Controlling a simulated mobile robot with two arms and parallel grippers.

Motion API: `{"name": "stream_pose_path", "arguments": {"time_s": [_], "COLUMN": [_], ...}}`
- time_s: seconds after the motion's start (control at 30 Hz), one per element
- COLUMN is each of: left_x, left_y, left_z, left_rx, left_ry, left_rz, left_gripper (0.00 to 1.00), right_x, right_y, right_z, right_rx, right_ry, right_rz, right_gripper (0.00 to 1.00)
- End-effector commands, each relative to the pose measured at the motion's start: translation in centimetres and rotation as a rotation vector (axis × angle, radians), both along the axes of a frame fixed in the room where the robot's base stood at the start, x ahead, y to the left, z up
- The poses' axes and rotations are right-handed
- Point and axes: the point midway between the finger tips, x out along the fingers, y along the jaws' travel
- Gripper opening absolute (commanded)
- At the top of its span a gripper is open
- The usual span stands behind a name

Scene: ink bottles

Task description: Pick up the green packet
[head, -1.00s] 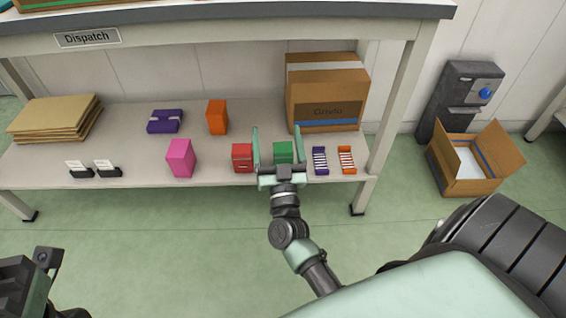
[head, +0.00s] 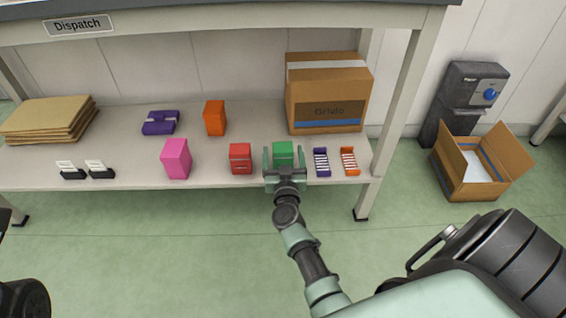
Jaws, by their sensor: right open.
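The green packet (head: 283,151) stands on the lower shelf (head: 120,182) near its front edge, between a red packet (head: 241,158) and a purple striped item (head: 321,161). My right gripper (head: 284,152) is open, with one finger on each side of the green packet. Its palm hides the packet's lower part. I cannot tell whether the fingers touch it. My left gripper is not clearly in view; only a dark part of my left arm shows at the lower left edge.
An orange striped item (head: 349,161) stands at the right. A large cardboard box (head: 328,95) is behind. A table leg (head: 394,120) borders the shelf's right end.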

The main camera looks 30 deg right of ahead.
Motion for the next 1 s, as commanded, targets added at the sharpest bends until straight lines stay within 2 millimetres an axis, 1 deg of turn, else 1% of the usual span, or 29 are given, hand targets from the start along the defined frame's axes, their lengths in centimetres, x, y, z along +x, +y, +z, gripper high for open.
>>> {"name": "stream_pose_path", "arguments": {"time_s": [0.1, 0.27, 0.3, 0.37, 0.4, 0.47, 0.5, 0.53, 0.83, 0.97, 1.0], "left_x": [-0.2, -0.2, -0.2, -0.2, -0.2, -0.2, -0.2, -0.2, -0.2, -0.3, 0.0], "left_y": [0.0, 0.0, 0.0, 0.0, 0.0, 0.0, 0.0, 0.0, 0.0, 0.0, 0.1], "left_z": [0.1, 0.2, 0.2, 0.2, 0.2, 0.2, 0.2, 0.2, 0.4, 0.8, 0.6], "left_rx": [0.001, 0.001, 0.001, 0.001, 0.001, 0.001, 0.001, 0.001, 0.0, -0.002, -0.002], "left_ry": [-0.012, -0.011, -0.011, -0.01, -0.011, -0.011, -0.011, -0.011, -0.011, -0.013, 0.002], "left_rz": [0.0, 0.0, 0.0, 0.0, 0.0, 0.0, 0.0, 0.0, 0.0, -0.001, -0.001], "left_gripper": [0.36, 0.36, 0.36, 0.36, 0.36, 0.36, 0.36, 0.36, 0.36, 0.36, 0.36], "right_x": [0.5, 0.5, 0.5, 0.5, 0.5, 0.5, 0.5, 0.5, 0.5, 0.6, 0.6], "right_y": [-0.3, -0.3, -0.3, -0.3, -0.3, -0.3, -0.3, -0.3, -0.3, -0.3, -0.3], "right_z": [-0.1, 0.0, 0.0, 0.0, 0.0, 0.0, 0.0, 0.0, 0.2, 0.8, 1.1], "right_rx": [0.001, 0.0, 0.0, 0.0, 0.001, 0.001, 0.001, 0.001, 0.0, 0.001, 0.001], "right_ry": [0.001, 0.001, 0.001, 0.001, 0.001, 0.001, 0.001, 0.001, 0.0, -0.001, -0.001], "right_rz": [0.0, 0.0, 0.0, 0.0, 0.0, 0.0, 0.0, 0.0, 0.0, 0.0, 0.0], "right_gripper": [0.82, 0.82, 0.79, 0.62, 0.51, 0.34, 0.23, 0.15, 0.14, 0.14, 0.14]}}
